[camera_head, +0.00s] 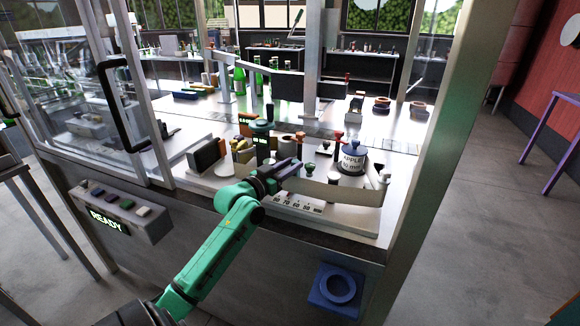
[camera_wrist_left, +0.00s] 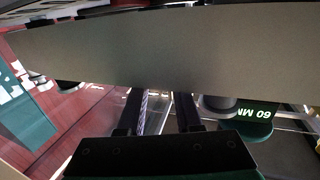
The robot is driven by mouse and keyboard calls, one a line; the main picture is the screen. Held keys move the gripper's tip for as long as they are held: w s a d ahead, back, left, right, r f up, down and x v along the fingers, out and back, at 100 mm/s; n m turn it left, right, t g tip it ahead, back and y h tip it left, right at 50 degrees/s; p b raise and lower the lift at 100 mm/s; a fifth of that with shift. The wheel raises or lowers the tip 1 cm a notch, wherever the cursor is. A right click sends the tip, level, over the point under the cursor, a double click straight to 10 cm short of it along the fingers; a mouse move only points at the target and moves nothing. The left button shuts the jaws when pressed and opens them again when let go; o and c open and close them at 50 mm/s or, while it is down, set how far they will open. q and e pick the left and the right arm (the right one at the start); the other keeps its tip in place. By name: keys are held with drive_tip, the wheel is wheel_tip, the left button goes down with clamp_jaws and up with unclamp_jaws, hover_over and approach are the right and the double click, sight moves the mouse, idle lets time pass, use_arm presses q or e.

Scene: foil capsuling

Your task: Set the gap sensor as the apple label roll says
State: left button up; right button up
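The label roll (camera_head: 352,158) stands at the right of the bench, marked "APPLE" with a small mm value that I cannot read surely. A pale label strip (camera_head: 335,192) runs left from it and crosses the wrist view as a wide grey band (camera_wrist_left: 170,45). A scale (camera_head: 297,204) with printed numbers lies in front of it. A dark green-lit display (camera_head: 262,141) stands behind my left gripper; in the wrist view a green readout (camera_wrist_left: 252,112) shows "60 MM" upside down. My left gripper (camera_head: 280,172) is at the strip's left end, its fingers apart (camera_wrist_left: 162,112). Which part is the gap sensor is unclear.
A control box (camera_head: 120,213) reads "READY" at the front left. A glass door (camera_head: 120,80) stands at the left and a metal post (camera_head: 430,150) at the right. Green bottles (camera_head: 258,75) stand behind. A blue ring holder (camera_head: 338,290) hangs on the front panel.

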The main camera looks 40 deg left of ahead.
use_arm(q)
drive_tip(key=o, duration=0.4)
drive_tip(key=shift+w+d, duration=0.1)
drive_tip(key=shift+d, duration=0.4)
drive_tip(key=shift+a, duration=0.35)
drive_tip(key=shift+s+f, duration=0.15)
drive_tip(key=shift+s, duration=0.2)
drive_tip(key=s+b, duration=0.1)
drive_tip(key=s, duration=0.3)
drive_tip(key=s+b, duration=0.2)
drive_tip(key=s, duration=0.3)
drive_tip(key=s+b, duration=0.1)
drive_tip(key=s, duration=0.4)
drive_tip(key=shift+d, duration=0.25)
use_arm(e)
drive_tip(key=f, duration=0.2)
drive_tip(key=d+f, duration=0.1)
drive_tip(key=f, duration=0.1)
drive_tip(key=shift+f, duration=0.2)
